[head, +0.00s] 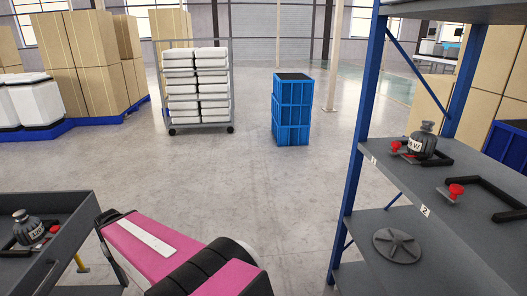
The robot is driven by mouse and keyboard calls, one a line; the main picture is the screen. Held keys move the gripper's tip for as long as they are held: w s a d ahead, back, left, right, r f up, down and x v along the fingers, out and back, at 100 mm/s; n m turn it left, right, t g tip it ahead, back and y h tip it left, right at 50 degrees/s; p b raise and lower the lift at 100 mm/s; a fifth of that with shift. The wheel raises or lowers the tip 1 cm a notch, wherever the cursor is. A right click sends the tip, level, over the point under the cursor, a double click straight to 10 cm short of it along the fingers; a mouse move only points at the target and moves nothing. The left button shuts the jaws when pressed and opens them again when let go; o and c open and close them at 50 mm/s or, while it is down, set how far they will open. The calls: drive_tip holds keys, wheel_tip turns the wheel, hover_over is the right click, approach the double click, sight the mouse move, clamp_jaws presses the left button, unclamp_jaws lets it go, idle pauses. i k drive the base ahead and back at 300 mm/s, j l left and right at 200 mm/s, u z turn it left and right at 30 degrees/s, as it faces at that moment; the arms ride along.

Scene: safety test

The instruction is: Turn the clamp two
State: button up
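Clamp two (456,192) is on the upper board of the blue-framed shelf at the right, by the label "2". It has a red knob on a small grey base, beside an open black U-shaped bracket (492,184). No weight stands in that bracket. Clamp one (397,147), by the label "1", has red parts close to a dark grey weight (427,143); whether it presses on the weight cannot be told. My pink arm crosses the bottom of the view, apart from the shelf. My gripper's fingers do not show.
A round grey lid-like disc (397,245) lies on the lower shelf board. A dark cart (62,230) at the left holds another weight (27,227). A blue crate stack (291,110) and a wheeled rack (197,85) stand farther back. The middle floor is clear.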

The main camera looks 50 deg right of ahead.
sight(456, 190)
drive_tip(key=k+l+z, duration=0.1)
drive_tip(key=z, duration=3.9)
drive_tip(key=l+z, duration=0.15)
drive_tip(key=l, duration=0.35)
drive_tip(key=l+z, duration=0.15)
drive_tip(key=k+j+u, duration=0.2)
drive_tip(key=i, duration=0.15)
